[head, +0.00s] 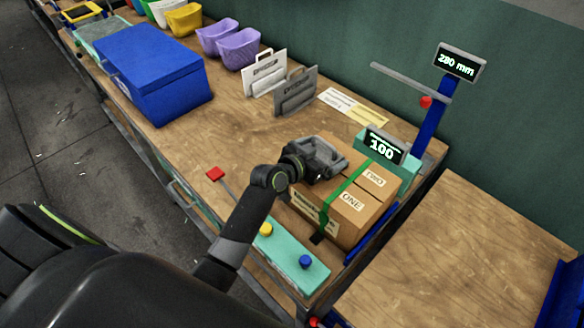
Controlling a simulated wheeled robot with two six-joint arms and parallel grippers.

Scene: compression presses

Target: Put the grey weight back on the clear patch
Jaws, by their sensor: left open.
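My left gripper (326,162) is open, above the back left part of a brown cardboard box (352,208). The box has a green strap and labels ONE and TWO. I cannot make out a grey weight for sure; the gripper hides part of the box top and what lies behind it. I cannot pick out a marked clear patch. A teal stand with a display reading 100 (382,147) is behind the box. My right gripper is not in view.
A blue post carries a display reading 280 mm (460,62) and a grey bar. A teal button panel (295,260) lies in front. A blue case (153,73), purple bins (238,48) and white and grey holders (296,90) stand farther back.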

